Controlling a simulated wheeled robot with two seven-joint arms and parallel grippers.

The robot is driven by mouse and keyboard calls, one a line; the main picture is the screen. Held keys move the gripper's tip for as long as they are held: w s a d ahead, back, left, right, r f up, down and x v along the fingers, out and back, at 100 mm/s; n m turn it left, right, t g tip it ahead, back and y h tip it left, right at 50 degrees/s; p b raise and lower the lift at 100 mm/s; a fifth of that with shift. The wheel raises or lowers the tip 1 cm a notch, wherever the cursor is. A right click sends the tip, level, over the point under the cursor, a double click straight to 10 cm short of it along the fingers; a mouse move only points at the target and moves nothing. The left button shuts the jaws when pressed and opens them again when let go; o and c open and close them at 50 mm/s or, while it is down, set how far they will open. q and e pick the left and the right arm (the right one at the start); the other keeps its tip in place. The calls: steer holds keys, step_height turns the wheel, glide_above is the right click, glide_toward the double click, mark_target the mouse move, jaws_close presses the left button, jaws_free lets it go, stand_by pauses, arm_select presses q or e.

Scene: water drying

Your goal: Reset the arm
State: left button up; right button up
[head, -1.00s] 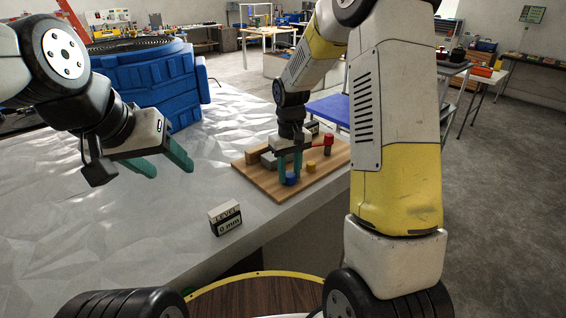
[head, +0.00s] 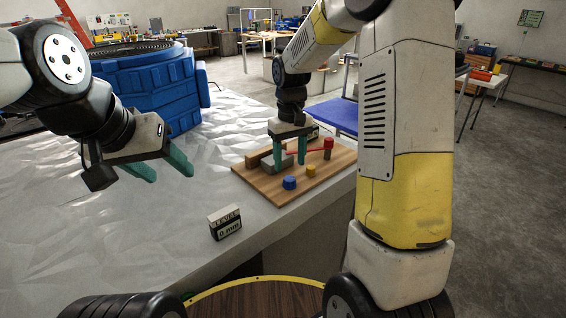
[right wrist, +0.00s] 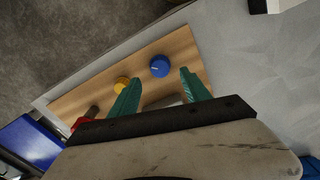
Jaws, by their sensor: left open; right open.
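My right gripper (head: 290,156) is open and empty, its green fingers pointing down above the wooden board (head: 262,182) on the table. A blue knob (head: 289,183), a yellow knob (head: 311,170) and a red-topped post with a red lever (head: 328,145) stand on the board. In the right wrist view the blue knob (right wrist: 159,66) and yellow knob (right wrist: 121,84) lie beyond the fingers (right wrist: 160,92). Part of the grey block (head: 276,163) is behind the fingers. My left gripper (head: 166,170) is open and empty above the table at the left.
A small level display block (head: 225,222) reading "0 mm" stands near the table's front edge. A large blue ribbed tub (head: 150,85) stands at the back left. The rippled light table top (head: 120,240) is mostly clear between them.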

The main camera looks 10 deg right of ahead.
steer(key=shift+r, duration=0.95)
steer(key=shift+s+r, duration=0.1)
steer(key=shift+r, duration=0.15)
steer(key=s+d+r+m+t, duration=0.1)
steer(key=s+r+t, duration=0.1)
steer(key=s+r, duration=0.2)
steer(key=s+d+r+m+t+y, duration=0.1)
steer(key=s+r, duration=0.3)
steer(key=s, duration=0.6)
steer(key=s+d+r+m+t+y, duration=0.1)
steer(key=s+r+t, duration=0.2)
steer(key=s, duration=0.5)
steer(key=shift+r, duration=0.4)
